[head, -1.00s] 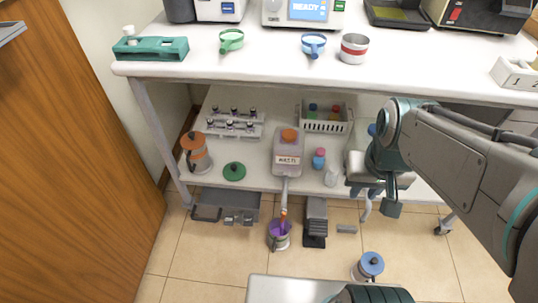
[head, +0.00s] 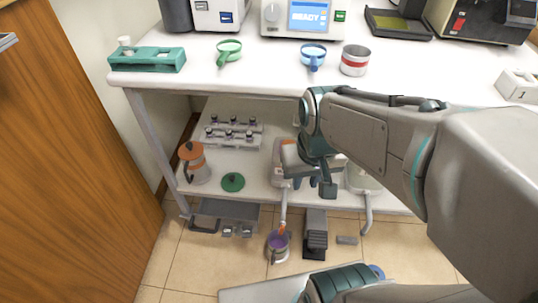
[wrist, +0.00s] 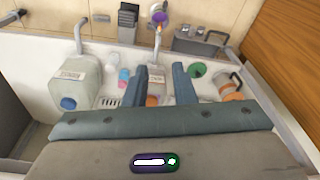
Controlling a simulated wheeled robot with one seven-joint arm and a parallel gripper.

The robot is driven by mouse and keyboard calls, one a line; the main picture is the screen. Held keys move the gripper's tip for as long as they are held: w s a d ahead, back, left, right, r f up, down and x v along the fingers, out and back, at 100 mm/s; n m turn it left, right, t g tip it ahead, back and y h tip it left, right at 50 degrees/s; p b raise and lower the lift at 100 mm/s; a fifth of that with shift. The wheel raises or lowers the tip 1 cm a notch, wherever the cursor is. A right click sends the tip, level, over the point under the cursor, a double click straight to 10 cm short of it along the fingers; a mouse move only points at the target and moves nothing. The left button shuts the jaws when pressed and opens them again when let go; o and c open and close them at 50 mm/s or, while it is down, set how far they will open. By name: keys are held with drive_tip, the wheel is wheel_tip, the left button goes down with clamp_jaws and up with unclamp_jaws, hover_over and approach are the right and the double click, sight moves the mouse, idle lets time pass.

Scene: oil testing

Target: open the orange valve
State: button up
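The orange valve (head: 283,228) is a small piece at the lower end of a spout, just above a metal pot with purple contents (head: 278,246). The spout comes from a labelled translucent container (head: 277,177) on the lower shelf; its orange cap (wrist: 152,100) shows in the wrist view. My gripper (head: 304,180) is over the container in the head view and hides much of it. In the wrist view its two fingers are apart, with the container (wrist: 156,76) between them in the picture. The gripper is open and empty. The orange valve (wrist: 158,29) lies beyond the fingertips there.
A blue-capped container (wrist: 75,80) stands beside it on the shelf. A pedal (head: 315,238) is on the floor. The table (head: 270,80) overhangs the shelf.

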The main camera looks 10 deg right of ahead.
drive_tip(key=w+a+f+m+y+b, duration=0.25)
drive_tip(key=w+f+m, duration=0.25)
drive_tip(key=f, duration=0.4)
drive_tip(key=m+g+h+b, duration=0.25)
drive_tip(key=m+b, duration=0.35)
drive_tip(key=m, duration=1)
hover_over(282, 226)
drive_tip(key=shift+t, duration=0.45)
wheel_tip(282, 226, down, 28)
drive_tip(key=shift+w+f, duration=0.1)
wheel_tip(282, 226, down, 12)
drive_tip(key=b, duration=0.7)
drive_tip(key=shift+f, duration=0.25)
clamp_jaws()
